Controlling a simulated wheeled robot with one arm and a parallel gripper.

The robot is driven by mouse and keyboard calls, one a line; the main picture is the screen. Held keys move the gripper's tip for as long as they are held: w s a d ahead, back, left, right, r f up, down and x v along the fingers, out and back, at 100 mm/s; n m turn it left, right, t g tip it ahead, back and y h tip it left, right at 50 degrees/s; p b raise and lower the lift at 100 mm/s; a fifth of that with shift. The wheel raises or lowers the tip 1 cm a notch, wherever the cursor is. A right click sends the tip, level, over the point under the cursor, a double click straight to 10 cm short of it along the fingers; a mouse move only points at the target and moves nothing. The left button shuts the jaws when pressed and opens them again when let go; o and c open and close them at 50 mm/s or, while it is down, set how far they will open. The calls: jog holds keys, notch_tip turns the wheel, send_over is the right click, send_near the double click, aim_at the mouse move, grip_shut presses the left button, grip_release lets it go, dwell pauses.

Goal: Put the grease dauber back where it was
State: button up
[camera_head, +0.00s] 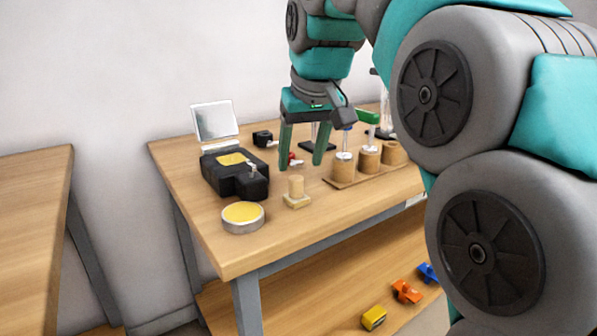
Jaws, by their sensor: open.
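My gripper (303,157) is open, its two green fingers pointing down above the wooden table, with no object seen held between them. A wooden rack (343,184) to its right carries several brown cylindrical cups (343,168). A tool with a blue top (346,129) stands in the nearest cup, and one with a green handle (367,117) stands in or behind the middle cup. I cannot tell which tool is the grease dauber. A round tin with a yellow filling (243,215) sits at the front left of the table.
A pale block with a short cylinder (296,193) stands between tin and rack. A black device (230,175) and a tilted white panel (215,121) are at left. A small red item (294,160) lies behind the fingers. Colored blocks (374,317) lie on the lower shelf.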

jog(key=shift+v, duration=2.85)
jog(key=s+d+f+m+g, duration=0.1)
jog(key=s+d+f, duration=0.3)
jog(key=s+f, duration=0.5)
jog(key=s+d+f+m+g+h, duration=0.1)
jog(key=s+d+f+g, duration=0.2)
jog(key=s+f, duration=0.6)
jog(key=s+d+f+m+g, duration=0.2)
jog(key=s+d+f, duration=0.4)
jog(key=f, duration=1.2)
jog(key=s, duration=0.4)
jog(key=shift+d, duration=0.25)
jog(key=shift+s, duration=0.15)
